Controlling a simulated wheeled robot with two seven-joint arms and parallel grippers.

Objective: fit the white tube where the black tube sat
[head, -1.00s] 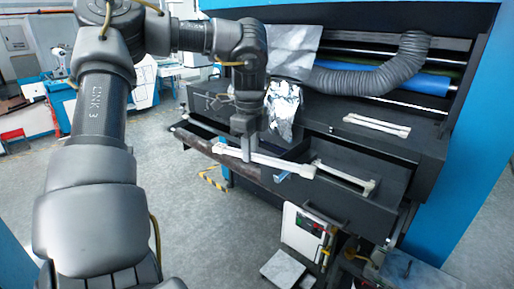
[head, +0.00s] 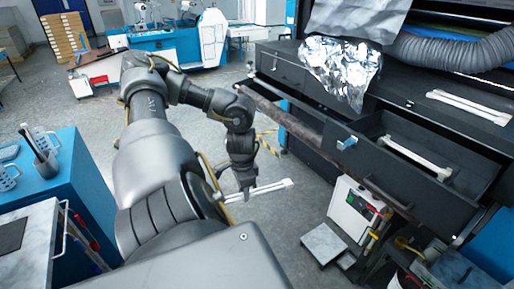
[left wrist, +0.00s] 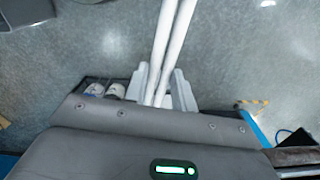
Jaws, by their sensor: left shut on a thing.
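My left gripper (head: 245,191) is shut on a white tube (head: 272,189), a long piece of two slim parallel rods. It holds the tube above the floor, to the left of the open drawer and apart from it. In the left wrist view the tube (left wrist: 171,38) runs up from between the fingers of the left gripper (left wrist: 164,88). A similar white tube (head: 418,158) lies in the open drawer, and another (head: 468,107) lies on the machine top. I cannot make out a clearly black tube; a dark brown roll (head: 285,117) lies along the machine's front. My right gripper is not in view.
The open drawer (head: 385,187) juts from the black machine on the right. Crumpled foil (head: 342,70) hangs over its top near a grey hose (head: 455,52). A white box (head: 352,215) stands below. A blue cabinet (head: 55,185) is at left. Floor between is clear.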

